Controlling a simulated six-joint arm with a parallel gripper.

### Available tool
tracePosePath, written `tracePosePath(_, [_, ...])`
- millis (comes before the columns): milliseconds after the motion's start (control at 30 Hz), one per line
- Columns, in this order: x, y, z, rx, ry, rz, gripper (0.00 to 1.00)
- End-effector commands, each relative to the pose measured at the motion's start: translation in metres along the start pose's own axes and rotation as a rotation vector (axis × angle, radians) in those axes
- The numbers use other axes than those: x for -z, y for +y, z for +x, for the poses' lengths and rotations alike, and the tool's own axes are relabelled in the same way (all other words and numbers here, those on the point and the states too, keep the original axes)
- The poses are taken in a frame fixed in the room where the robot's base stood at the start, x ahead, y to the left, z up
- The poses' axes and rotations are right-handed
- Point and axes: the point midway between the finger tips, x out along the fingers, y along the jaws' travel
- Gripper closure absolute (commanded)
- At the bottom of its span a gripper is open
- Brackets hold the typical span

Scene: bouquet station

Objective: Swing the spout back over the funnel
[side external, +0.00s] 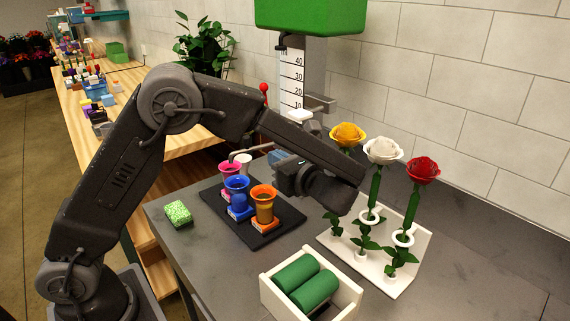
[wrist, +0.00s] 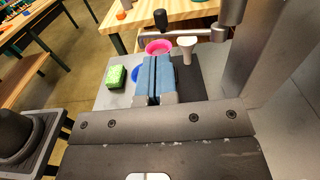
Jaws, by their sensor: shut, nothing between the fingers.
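The spout is a thin grey tube (side external: 255,149) that runs left from the dispenser column. Its bent tip is near the rim of the pink flared cup (side external: 230,168); I cannot tell if it is exactly above it. In the wrist view the tube (wrist: 180,33) runs behind a white piece (wrist: 187,46), flared at the top and narrow below, which looks like the funnel. This piece is partly visible in the side view (side external: 244,159). My gripper (side external: 287,180) is low in front of the spout. Its blue fingers (wrist: 154,62) are shut and empty, apart from the spout in the wrist view.
Blue (side external: 237,184) and orange (side external: 264,192) flared cups stand on a black tray (side external: 285,219). A green block (side external: 177,213) lies left. Roses (side external: 382,150) stand in a white rack (side external: 411,260) at right. A white box (side external: 270,295) holds green cylinders. A green tank (side external: 312,14) hangs above.

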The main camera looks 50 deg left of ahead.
Motion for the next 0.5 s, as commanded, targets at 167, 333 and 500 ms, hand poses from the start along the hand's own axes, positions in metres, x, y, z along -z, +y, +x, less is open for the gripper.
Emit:
tracePosePath(167, [0.0,0.001,0.039,-0.004,0.0,0.0,1.0])
tracePosePath(333, [0.0,0.001,0.067,-0.003,0.001,0.0,1.0])
tracePosePath(500, [0.0,0.0,0.083,-0.001,0.001,-0.001,1.0])
